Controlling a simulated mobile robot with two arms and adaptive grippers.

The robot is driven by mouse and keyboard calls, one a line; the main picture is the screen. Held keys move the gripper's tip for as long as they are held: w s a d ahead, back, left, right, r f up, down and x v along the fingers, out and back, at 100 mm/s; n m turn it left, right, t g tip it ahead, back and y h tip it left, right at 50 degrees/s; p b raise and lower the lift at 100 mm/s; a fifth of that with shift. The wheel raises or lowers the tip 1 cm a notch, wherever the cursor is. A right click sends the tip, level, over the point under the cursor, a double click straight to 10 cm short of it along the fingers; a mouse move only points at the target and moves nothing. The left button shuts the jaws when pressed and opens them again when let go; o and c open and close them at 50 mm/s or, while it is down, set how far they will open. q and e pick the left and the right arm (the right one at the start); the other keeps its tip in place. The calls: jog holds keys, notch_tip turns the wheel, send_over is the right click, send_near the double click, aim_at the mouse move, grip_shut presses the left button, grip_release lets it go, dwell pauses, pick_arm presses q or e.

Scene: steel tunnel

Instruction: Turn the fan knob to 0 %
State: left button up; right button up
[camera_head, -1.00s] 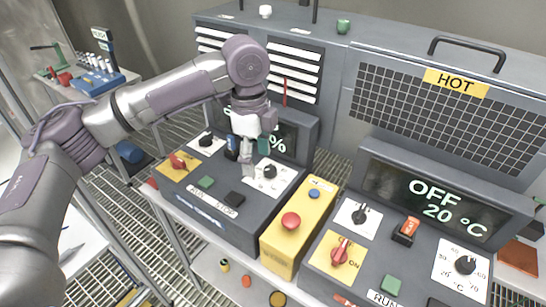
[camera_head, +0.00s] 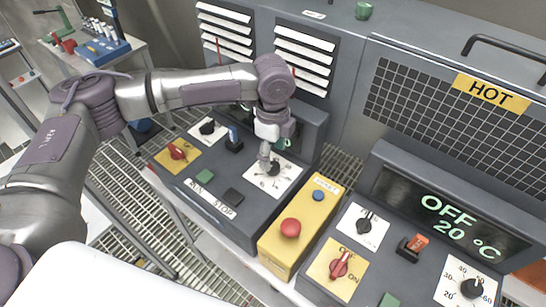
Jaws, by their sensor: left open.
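The fan knob (camera_head: 274,169) is a small black knob on a white scaled dial plate (camera_head: 285,180), at the right of the left control box. My left gripper (camera_head: 265,157) comes down from above and is open. Its fingertips are at the left upper side of the knob and hide part of the dial. I cannot tell whether they touch the knob. The left box's display (camera_head: 308,130) is mostly hidden behind my left arm, so its reading cannot be seen. My right gripper is not in view.
On the left box are a red switch (camera_head: 177,152), a black knob (camera_head: 208,128), a blue-tipped toggle (camera_head: 234,141), and green (camera_head: 205,176) and black (camera_head: 233,196) buttons. A yellow box with a red button (camera_head: 290,228) stands to the right, then the oven panel showing OFF (camera_head: 448,208).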

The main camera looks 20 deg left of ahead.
aim_at(273, 165)
pick_arm(q)
notch_tip(273, 165, down, 4)
jog(key=shift+w+r+p, duration=0.15)
jog(key=shift+p, duration=0.3)
jog(key=shift+f, duration=0.4)
jog(key=c, duration=1.1)
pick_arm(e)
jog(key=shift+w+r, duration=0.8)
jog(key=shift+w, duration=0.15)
